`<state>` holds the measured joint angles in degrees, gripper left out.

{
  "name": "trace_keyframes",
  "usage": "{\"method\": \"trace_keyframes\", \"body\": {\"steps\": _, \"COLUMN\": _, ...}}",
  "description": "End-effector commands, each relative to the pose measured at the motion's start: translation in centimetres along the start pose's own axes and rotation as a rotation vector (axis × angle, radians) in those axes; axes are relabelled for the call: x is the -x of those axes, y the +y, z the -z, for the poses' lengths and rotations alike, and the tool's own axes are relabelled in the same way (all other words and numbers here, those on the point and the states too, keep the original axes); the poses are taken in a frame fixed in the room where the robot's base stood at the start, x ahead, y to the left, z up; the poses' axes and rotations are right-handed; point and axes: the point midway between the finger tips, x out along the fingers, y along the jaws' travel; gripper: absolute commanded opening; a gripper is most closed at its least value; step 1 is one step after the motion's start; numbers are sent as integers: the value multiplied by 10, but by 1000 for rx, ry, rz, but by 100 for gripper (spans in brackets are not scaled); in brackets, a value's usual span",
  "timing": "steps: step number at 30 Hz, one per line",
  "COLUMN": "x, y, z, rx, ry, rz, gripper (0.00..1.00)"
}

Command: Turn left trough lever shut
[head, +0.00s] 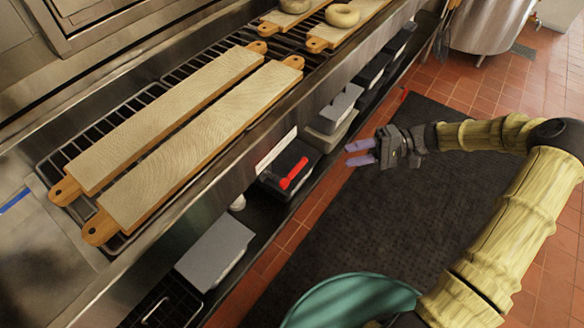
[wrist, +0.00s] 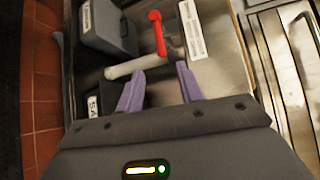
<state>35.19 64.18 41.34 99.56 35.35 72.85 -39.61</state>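A red lever (head: 294,173) with a rounded end shows below the front edge of the metal trough, over a dark bin. In the wrist view the red lever (wrist: 157,35) sticks out from the end of a pale grey pipe (wrist: 130,67). My gripper (head: 360,153) has purple fingers and is to the right of the lever in the head view, apart from it. In the wrist view my gripper (wrist: 160,72) is open, with nothing between its fingers, and the lever is ahead of the fingertips.
Two long boards (head: 190,150) lie on the rack above. Grey bins (wrist: 104,27) stand on the low shelf beside the pipe. A white label strip (wrist: 191,28) is on the metal front. A dark mat (head: 400,210) covers the open floor below my arm.

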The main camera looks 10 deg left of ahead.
Motion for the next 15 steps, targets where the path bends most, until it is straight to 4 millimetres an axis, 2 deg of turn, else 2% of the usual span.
{"method": "trace_keyframes", "body": {"steps": 15, "x": -86, "y": 1, "z": -2, "rx": -1, "ry": -7, "rz": -2, "gripper": 37}}
